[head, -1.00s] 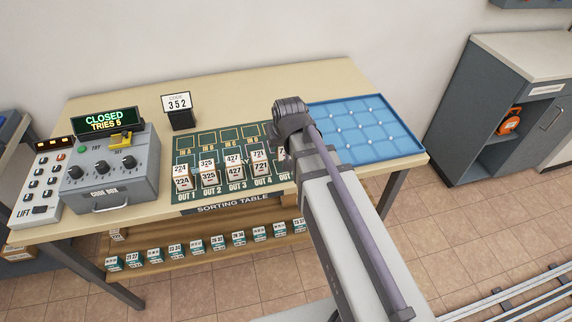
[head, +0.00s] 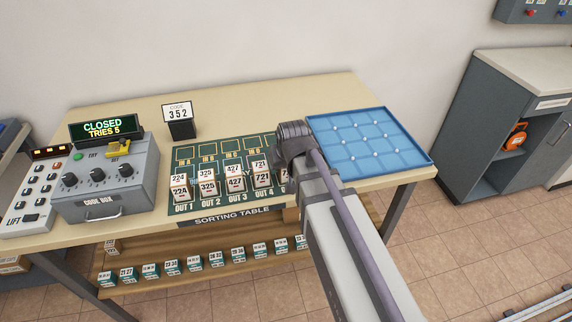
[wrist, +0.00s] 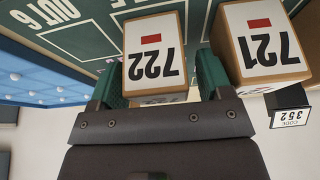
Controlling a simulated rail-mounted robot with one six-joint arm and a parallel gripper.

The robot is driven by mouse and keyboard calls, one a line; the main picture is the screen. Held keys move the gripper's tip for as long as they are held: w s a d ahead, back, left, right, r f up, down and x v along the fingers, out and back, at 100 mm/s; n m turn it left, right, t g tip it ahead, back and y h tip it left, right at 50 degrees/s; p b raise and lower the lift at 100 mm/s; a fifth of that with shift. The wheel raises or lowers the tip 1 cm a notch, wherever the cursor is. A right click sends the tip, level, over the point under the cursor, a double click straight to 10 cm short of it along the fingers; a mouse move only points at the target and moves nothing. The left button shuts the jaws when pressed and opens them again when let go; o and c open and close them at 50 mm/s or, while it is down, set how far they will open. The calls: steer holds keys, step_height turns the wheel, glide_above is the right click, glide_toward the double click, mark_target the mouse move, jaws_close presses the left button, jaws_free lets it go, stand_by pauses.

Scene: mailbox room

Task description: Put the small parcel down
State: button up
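The small parcel, a brown box labelled 722 (wrist: 155,50), stands between the green-padded fingers of my gripper (wrist: 158,82) in the wrist view. A narrow gap shows between the parcel and the right finger, so my gripper looks open around it. Whether the left finger touches it I cannot tell. The parcel labelled 721 (wrist: 262,45) stands close beside it, on the right. In the head view my arm hides the gripper and most of the OUT 5 place on the green sorting mat (head: 205,152).
Parcels 224 (head: 180,190), 325 (head: 207,185) and 427 (head: 235,182) stand left of 721. A blue tray (head: 420,168) lies at the right. The code box (head: 110,190) reads CLOSED, TRIES 5. A card stand (head: 180,125) shows 352. The back of the table is clear.

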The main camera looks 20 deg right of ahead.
steer(key=shift+r, duration=0.1)
steer(key=shift+r+p, duration=0.35)
steer(key=shift+p, duration=0.1)
steer(key=p+v, duration=1.1)
steer(key=v, duration=0.1)
steer(key=s+f+g, duration=0.2)
steer(key=s+g, duration=0.2)
steer(key=s, duration=0.4)
steer(key=shift+s+g, duration=0.3)
steer(key=shift+s, duration=0.1)
steer(key=shift+r, duration=0.1)
